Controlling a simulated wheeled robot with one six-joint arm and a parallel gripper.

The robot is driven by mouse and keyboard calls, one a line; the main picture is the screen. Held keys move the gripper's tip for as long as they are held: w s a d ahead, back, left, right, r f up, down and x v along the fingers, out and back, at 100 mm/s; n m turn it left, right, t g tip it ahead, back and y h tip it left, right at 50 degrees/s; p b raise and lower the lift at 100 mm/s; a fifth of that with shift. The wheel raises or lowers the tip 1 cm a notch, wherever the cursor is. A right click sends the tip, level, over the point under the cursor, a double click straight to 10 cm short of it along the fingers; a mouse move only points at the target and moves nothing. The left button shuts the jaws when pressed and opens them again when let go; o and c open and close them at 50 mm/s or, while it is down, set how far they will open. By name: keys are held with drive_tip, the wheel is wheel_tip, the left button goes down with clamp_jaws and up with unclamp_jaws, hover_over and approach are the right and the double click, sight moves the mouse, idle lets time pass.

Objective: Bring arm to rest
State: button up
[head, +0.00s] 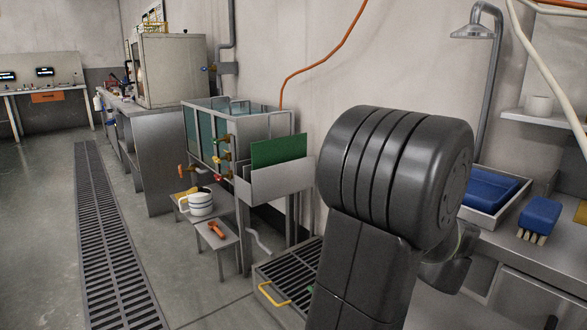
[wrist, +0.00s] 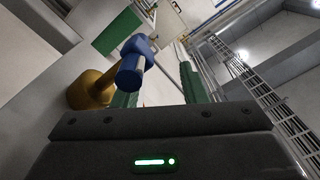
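My arm (head: 395,170) stands large and dark in the right middle of the head view, with a bent lower link behind it. My gripper does not show in the head view. In the wrist view my gripper (wrist: 160,92) has two green fingers spread apart, with an empty gap between them. A blue handle (wrist: 133,65) on a brass-coloured fitting (wrist: 90,90) lies across the left finger and hides part of it. I cannot tell whether they touch.
A steel tank (head: 240,125) with coloured valves stands against the wall. A low stand holds a white mug-like container (head: 200,204). A grated basin (head: 290,275) lies beside my arm. A blue brush (head: 540,215) and tray (head: 478,218) lie on the right bench. Floor is clear around the drain (head: 100,235).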

wheel_tip(320, 180, up, 7)
drive_tip(key=shift+f+p, duration=0.15)
drive_tip(key=shift+p, duration=0.9)
wheel_tip(320, 180, down, 10)
drive_tip(key=b, duration=0.4)
drive_tip(key=shift+f+b, duration=0.25)
drive_tip(key=shift+b, duration=0.05)
drive_tip(key=shift+r+g+h, duration=0.3)
drive_tip(key=shift+g, duration=0.1)
drive_tip(key=shift+r+g+h, duration=0.1)
drive_tip(key=shift+g+h, duration=0.2)
drive_tip(key=shift+r+g+h+p, duration=0.15)
drive_tip(key=shift+g+h+p, duration=0.7)
drive_tip(key=shift+g, duration=0.25)
drive_tip(key=p, duration=0.1)
drive_tip(key=g+h+p, duration=0.1)
drive_tip(key=shift+r+g+p, duration=0.2)
drive_tip(key=shift+g+p, duration=0.1)
drive_tip(key=shift+p, duration=0.05)
drive_tip(key=g+h+p, duration=0.2)
drive_tip(key=g+p, duration=0.1)
drive_tip(key=p, duration=0.5)
drive_tip(key=shift+w+a+h, duration=0.1)
drive_tip(key=shift+h, duration=0.25)
